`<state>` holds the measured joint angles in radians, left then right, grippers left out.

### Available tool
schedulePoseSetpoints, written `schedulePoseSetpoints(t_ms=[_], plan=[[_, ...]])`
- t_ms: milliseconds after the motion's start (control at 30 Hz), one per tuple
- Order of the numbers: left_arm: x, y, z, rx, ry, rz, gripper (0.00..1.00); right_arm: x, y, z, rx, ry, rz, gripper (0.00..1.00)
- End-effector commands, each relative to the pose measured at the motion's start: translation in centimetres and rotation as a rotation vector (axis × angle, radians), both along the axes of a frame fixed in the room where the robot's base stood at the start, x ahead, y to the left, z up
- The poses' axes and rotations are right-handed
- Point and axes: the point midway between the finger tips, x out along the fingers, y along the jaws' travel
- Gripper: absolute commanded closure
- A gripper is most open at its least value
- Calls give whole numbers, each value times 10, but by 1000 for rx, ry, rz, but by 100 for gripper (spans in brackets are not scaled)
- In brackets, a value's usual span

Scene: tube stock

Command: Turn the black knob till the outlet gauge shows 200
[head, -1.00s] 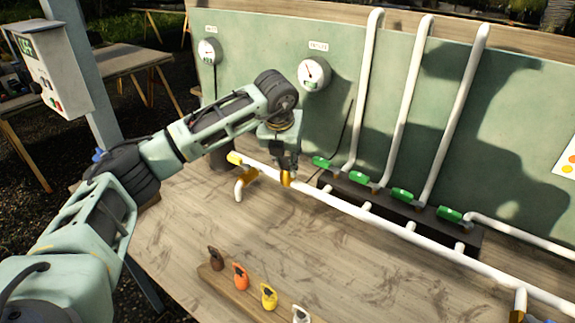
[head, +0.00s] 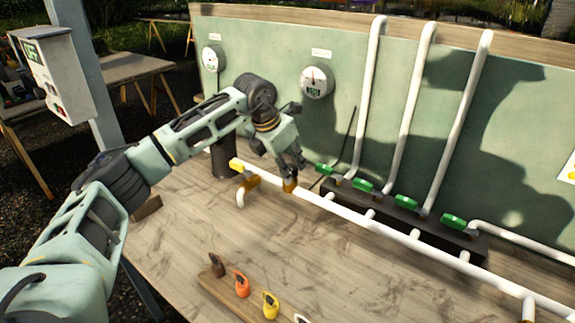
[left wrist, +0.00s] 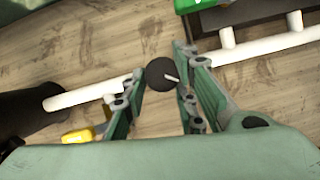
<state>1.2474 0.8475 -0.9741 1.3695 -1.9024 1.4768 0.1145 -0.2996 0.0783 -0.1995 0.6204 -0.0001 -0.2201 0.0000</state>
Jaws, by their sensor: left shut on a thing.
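The black knob (left wrist: 160,74) shows in the left wrist view as a round dark disc with a white pointer line, between my fingers. My left gripper (left wrist: 161,78) is shut on it. In the head view my left gripper (head: 294,166) points down and leans over the brass fitting (head: 290,186) on the white pipe; the knob is hidden there. Two round white gauges hang on the green panel: a left gauge (head: 212,58) and a right gauge (head: 316,81) with a dark display. Their labels and readings are too small to read surely. My right gripper is not in view.
Green valve handles (head: 364,185) line the dark manifold (head: 462,240) to the right. A white pipe (head: 390,230) runs across the table. Coloured tags (head: 241,285) stand on a wooden strip in front. A control box (head: 58,75) is at left.

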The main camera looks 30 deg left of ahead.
Motion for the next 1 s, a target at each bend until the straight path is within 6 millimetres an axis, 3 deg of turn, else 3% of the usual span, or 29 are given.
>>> schedulePoseSetpoints(t_ms=[33, 367, 400, 567, 1000], plan=[[4, 7, 7, 2, -21, 12, 99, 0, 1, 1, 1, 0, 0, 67], [5, 6, 8, 1, -23, 11, 99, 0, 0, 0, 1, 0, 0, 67], [5, 6, 8, 0, -23, 12, 72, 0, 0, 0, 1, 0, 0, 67], [5, 5, 8, 0, -23, 9, 60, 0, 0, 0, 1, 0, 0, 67], [3, 2, 4, 0, -12, 2, 60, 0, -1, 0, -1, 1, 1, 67]])
